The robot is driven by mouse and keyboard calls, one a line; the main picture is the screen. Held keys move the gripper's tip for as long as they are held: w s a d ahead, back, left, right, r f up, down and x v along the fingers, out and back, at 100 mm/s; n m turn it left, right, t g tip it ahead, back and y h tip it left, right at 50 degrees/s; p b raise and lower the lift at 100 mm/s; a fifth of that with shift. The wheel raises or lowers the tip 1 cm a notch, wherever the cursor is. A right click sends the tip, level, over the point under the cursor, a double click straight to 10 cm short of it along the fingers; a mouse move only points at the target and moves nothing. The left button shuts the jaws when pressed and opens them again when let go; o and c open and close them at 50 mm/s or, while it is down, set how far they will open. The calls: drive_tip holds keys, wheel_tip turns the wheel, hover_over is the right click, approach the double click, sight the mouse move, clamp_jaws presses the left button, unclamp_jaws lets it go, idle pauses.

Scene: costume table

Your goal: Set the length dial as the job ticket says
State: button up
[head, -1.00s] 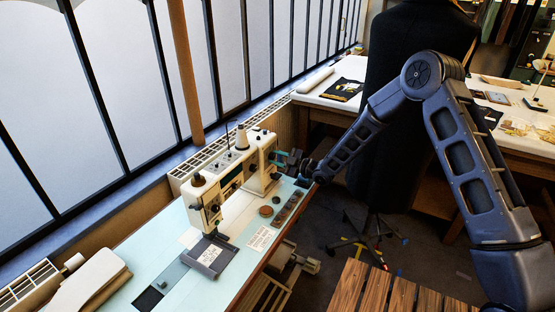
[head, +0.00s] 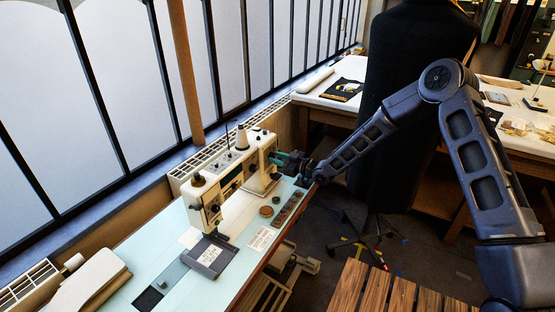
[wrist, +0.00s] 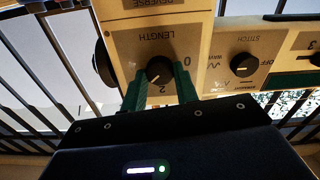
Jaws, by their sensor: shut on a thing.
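The cream sewing machine (head: 235,178) stands on the pale blue table. In the wrist view its black length dial (wrist: 160,70) sits under an upside-down LENGTH label, with 0 and 2 visible beside it. A pale mark on the dial points to the lower left in the picture, near the 2; other scale marks are hidden. My gripper (wrist: 160,80) has its green fingers shut on the dial, one on each side. In the head view my gripper (head: 284,160) is at the machine's right end. A printed card (head: 262,238) and another paper (head: 209,256) lie in front; their writing is too small to read.
A stitch knob (wrist: 243,64) is to the right of the length dial, and another dark knob (wrist: 104,64) is at the left. Round brown items (head: 266,211) and a dark tray (head: 289,208) lie near the table edge. A black dress form (head: 395,110) stands behind my arm.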

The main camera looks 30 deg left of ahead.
drive_tip(key=shift+f, duration=0.1)
idle(0.3)
drive_tip(key=o, duration=1)
drive_tip(key=shift+c, duration=0.2)
drive_tip(key=d, duration=1.1)
